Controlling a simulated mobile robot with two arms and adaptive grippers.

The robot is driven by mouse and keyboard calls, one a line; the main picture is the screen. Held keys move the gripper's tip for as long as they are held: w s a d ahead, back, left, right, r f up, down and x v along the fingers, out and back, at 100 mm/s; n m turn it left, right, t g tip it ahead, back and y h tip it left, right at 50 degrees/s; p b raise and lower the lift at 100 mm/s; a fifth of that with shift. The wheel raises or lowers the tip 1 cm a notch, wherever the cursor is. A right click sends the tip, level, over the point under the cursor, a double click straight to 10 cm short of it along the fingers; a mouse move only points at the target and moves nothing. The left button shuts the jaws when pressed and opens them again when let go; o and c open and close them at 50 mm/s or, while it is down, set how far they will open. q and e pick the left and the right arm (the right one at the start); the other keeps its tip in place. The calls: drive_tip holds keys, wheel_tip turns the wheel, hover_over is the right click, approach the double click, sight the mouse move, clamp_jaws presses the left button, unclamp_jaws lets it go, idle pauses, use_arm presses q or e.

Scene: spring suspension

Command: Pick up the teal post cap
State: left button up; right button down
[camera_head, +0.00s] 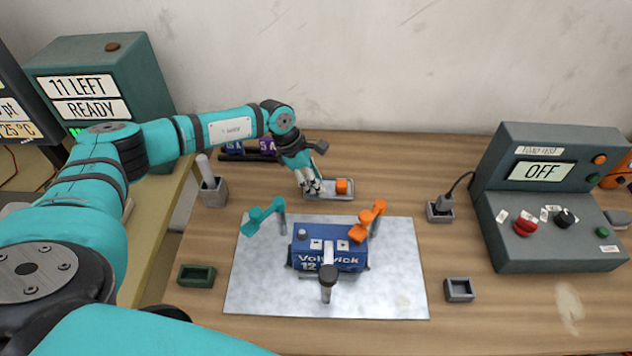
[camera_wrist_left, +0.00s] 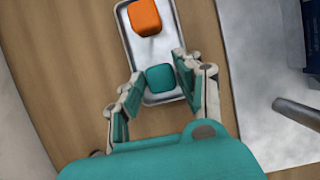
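The teal post cap (camera_wrist_left: 161,78) lies in a small metal tray (camera_wrist_left: 186,25) beside an orange cap (camera_wrist_left: 145,17), as the left wrist view shows. My left gripper (camera_wrist_left: 156,72) is open, with its fingers on either side of the teal cap. I cannot tell whether they touch it. In the head view my left gripper (camera_head: 311,186) is down at the left part of the tray (camera_head: 330,195) and hides the teal cap. The orange cap (camera_head: 342,186) shows just right of the fingers. My right gripper is not in view.
A blue battery (camera_head: 330,262) with a teal clamp (camera_head: 262,216) and an orange clamp (camera_head: 368,220) stands on a grey mat (camera_head: 395,290). A control box reading OFF (camera_head: 545,235) stands at right. A green tray (camera_head: 197,275) and a grey tray (camera_head: 459,289) flank the mat.

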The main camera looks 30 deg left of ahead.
use_arm(q)
drive_tip(key=shift+c, duration=0.2)
drive_tip(key=c, duration=0.4)
drive_tip(key=shift+c, duration=0.2)
